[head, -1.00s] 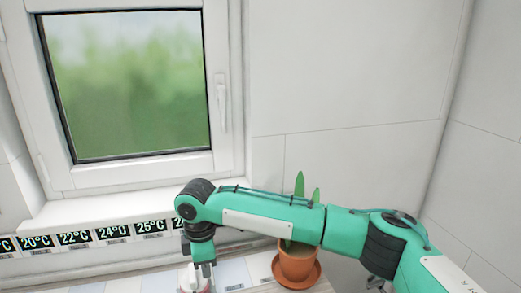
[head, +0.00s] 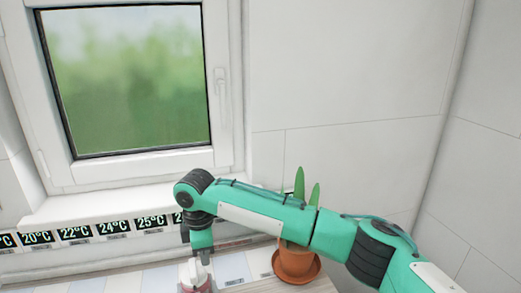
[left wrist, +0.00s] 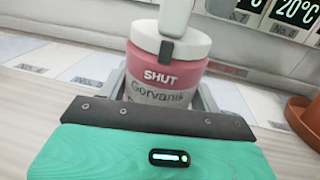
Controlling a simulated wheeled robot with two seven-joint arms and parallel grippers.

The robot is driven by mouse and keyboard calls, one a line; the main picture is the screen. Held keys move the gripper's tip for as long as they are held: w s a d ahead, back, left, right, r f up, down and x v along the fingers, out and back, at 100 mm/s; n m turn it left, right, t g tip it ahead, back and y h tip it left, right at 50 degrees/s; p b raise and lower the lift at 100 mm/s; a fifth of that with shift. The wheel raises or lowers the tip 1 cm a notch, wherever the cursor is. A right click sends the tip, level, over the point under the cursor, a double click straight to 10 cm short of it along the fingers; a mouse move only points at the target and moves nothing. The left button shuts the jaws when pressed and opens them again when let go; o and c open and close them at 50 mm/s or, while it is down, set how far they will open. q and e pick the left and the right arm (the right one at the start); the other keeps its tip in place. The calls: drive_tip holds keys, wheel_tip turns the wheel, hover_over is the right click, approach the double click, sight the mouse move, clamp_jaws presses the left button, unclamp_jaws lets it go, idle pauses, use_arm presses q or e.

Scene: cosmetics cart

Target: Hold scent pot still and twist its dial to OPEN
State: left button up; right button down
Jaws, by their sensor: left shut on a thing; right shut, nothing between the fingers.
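The scent pot (left wrist: 165,85) is a pink jar with a white lid and a pale label. Its dial (left wrist: 172,44) has a tall white handle and a dark grey marker just above the word SHUT. My left gripper (left wrist: 163,93) is shut around the pot's sides in the left wrist view. It does not show in the head view. My right gripper (head: 206,259) points down over the pot's top, shut with nothing between its fingers. Whether it touches the handle is unclear. The pot's lower part is cut off in the head view.
A terracotta plant pot (head: 296,261) on a saucer stands right of the scent pot, partly behind my right arm. A strip of temperature labels (head: 113,227) runs along the wall below the window (head: 125,80). Tiles show around the pot.

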drive_tip(key=shift+w, duration=0.1)
idle(0.3)
drive_tip(key=shift+w+d, duration=0.2)
drive_tip(key=shift+d, duration=0.1)
wheel_tip(320, 180, up, 6)
idle(0.4)
use_arm(q)
drive_tip(key=o, duration=1.3)
